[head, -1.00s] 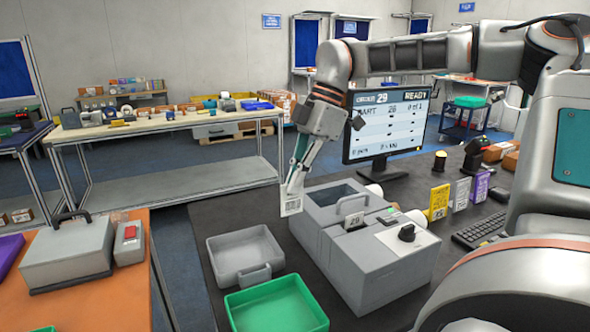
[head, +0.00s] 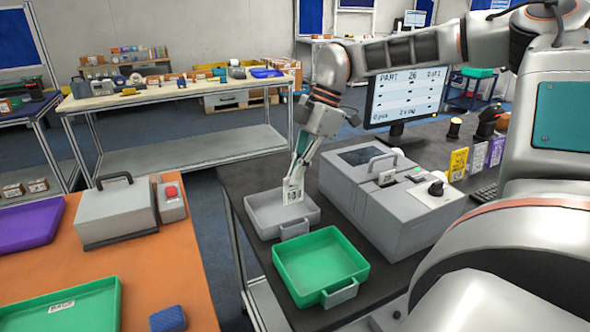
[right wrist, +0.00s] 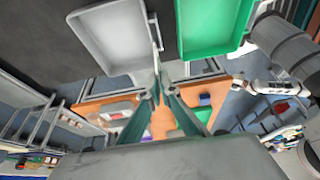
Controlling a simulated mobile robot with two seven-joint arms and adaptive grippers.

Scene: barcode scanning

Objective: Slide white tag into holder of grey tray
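The white tag (head: 292,191) has dark print and is in my right gripper (head: 297,172), which is shut on it. I cannot tell whether the tag touches the holder; the gripper hides that spot. In the right wrist view the fingers (right wrist: 157,88) meet at the edge of the grey tray (right wrist: 112,42), with the tag nearly edge-on. My left gripper is not discernible in either view.
A green tray (head: 318,262) stands close beside the grey tray, nearer to me. A grey machine (head: 385,198) with a handle and knob stands to the right. An orange table (head: 150,265) holds a grey case, a purple tray and another green tray.

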